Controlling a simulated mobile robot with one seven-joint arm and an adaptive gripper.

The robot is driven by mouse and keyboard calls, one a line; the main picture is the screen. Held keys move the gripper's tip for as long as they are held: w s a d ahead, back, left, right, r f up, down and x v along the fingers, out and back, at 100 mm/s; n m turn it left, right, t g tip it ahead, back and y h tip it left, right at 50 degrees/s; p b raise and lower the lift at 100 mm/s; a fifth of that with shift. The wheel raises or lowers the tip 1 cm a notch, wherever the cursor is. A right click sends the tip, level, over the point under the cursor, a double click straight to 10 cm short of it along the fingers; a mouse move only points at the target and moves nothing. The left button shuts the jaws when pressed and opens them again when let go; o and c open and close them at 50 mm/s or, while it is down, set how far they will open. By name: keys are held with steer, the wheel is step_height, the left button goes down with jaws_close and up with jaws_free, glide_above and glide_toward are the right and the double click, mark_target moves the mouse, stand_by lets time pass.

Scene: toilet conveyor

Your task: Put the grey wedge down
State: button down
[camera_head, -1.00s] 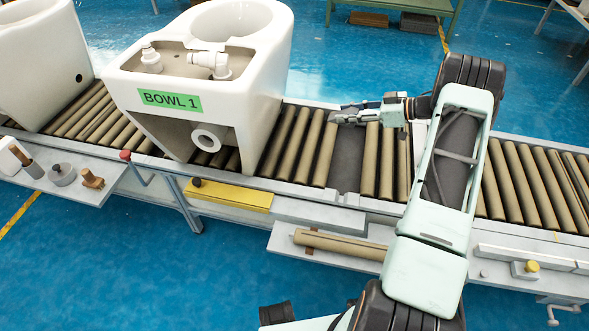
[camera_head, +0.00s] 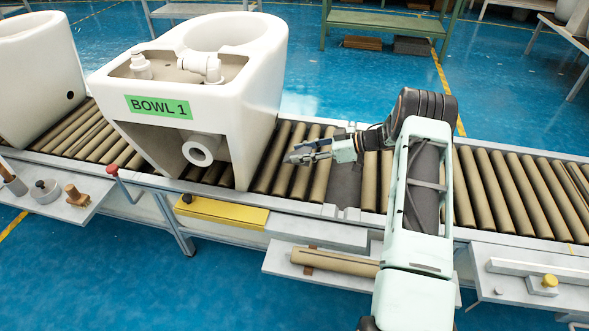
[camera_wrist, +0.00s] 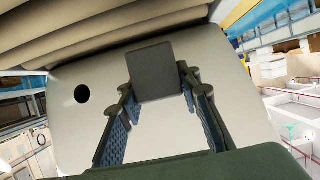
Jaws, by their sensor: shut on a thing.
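My gripper (camera_head: 308,153) is over the conveyor rollers, to the right of the white toilet bowl (camera_head: 245,115) labelled BOWL 1. In the wrist view my gripper (camera_wrist: 160,88) has its two fingers on either side of the grey wedge (camera_wrist: 157,72), a dark grey block with a square face. It is shut on the wedge, which sits at the fingertips. White ceramic with a round dark hole fills the view behind the wedge.
The roller conveyor (camera_head: 500,185) runs across the scene, with a dark flat plate (camera_head: 345,184) among the rollers right of my gripper. A second white bowl (camera_head: 35,70) stands at far left. A yellow block (camera_head: 226,211) and a loose roller (camera_head: 335,262) lie along the front.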

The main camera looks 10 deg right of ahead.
mark_target(295, 174)
steer(key=shift+w+a+f, duration=0.1)
steer(key=shift+a+f, duration=0.3)
steer(key=shift+w+a+f+b, duration=0.1)
steer(key=shift+a+f+b, duration=0.2)
steer(key=shift+f, duration=0.5)
steer(key=shift+s+a+f+b, duration=0.15)
steer(key=shift+f+b, duration=0.1)
steer(key=shift+f, duration=0.5)
steer(key=shift+w+a+f+b, duration=0.15)
steer(key=shift+a+f+b, duration=0.15)
steer(key=shift+f, duration=0.5)
steer(key=shift+f, duration=0.25)
steer(key=c, duration=1.4)
jaws_free()
steer(key=shift+r, duration=0.1)
steer(key=shift+r, duration=0.15)
steer(key=p+v, duration=0.2)
steer(key=v, duration=1)
steer(key=shift+d+p, duration=0.1)
steer(key=shift+p, duration=0.2)
